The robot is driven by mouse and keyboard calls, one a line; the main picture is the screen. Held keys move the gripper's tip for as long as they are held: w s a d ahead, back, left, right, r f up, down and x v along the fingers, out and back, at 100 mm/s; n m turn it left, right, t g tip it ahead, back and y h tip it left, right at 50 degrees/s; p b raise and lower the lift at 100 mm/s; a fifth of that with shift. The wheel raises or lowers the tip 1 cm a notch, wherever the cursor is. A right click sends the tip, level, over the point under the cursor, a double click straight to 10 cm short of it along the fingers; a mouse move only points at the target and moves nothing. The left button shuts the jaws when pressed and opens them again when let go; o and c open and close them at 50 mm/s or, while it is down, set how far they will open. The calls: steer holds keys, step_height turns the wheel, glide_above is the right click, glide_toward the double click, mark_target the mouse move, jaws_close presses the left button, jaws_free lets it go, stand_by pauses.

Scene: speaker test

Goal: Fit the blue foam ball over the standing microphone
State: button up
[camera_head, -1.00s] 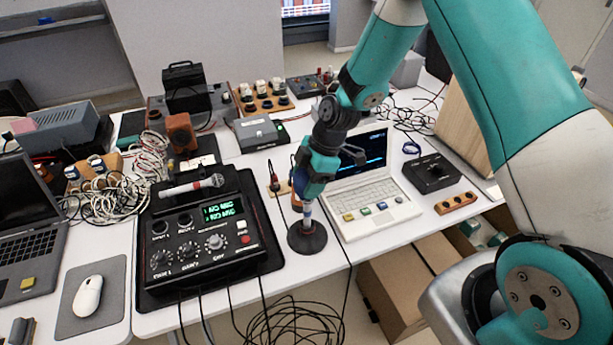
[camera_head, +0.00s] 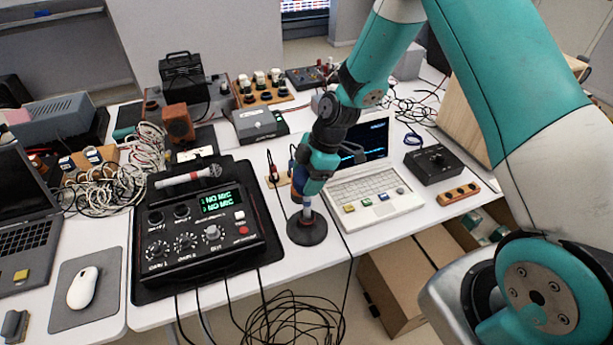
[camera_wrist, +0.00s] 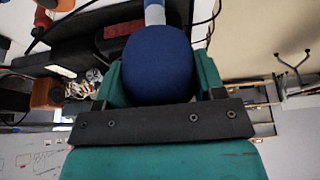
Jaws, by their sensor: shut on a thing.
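My gripper (camera_head: 305,185) points down over the standing microphone (camera_head: 307,203), which rises from a round black base (camera_head: 306,230) at the table's front edge. In the wrist view the blue foam ball (camera_wrist: 158,62) sits between the fingers, which are shut on it. The white and blue shaft of the microphone (camera_wrist: 155,12) shows just beyond the ball, in line with it. The microphone's upper end is hidden by ball and gripper, so I cannot tell whether the ball is around it or only touching.
A black mixer (camera_head: 205,225) with a lying microphone (camera_head: 188,178) and a "NO MIC" display stands to the left. An open white laptop (camera_head: 365,185) is close on the right. A small red-and-black upright item (camera_head: 272,168) stands just left of the gripper. Cables hang in front.

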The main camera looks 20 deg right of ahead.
steer(key=shift+f+b, duration=0.5)
steer(key=shift+f, duration=0.05)
stand_by(0.4)
steer(key=o, duration=1)
steer(key=shift+c, duration=0.2)
steer(key=b+v, duration=0.2)
steer(key=v, duration=1.5)
steer(key=shift+d+r+b, duration=0.15)
steer(key=shift+r+b, duration=0.05)
steer(key=shift+b, duration=0.15)
steer(key=s+a+r+m, duration=0.2)
steer(key=s+a+m, duration=0.1)
steer(key=s, duration=0.5)
steer(key=s+a+r+m, duration=0.2)
steer(key=s+a+m, duration=0.2)
steer(key=s, duration=0.4)
steer(key=s+a+r+m, duration=0.2)
steer(key=s+a+m, duration=0.2)
steer(key=s, duration=0.4)
steer(key=shift+s+a+r, duration=0.2)
steer(key=shift+s+r, duration=0.15)
steer(key=shift+s, duration=0.05)
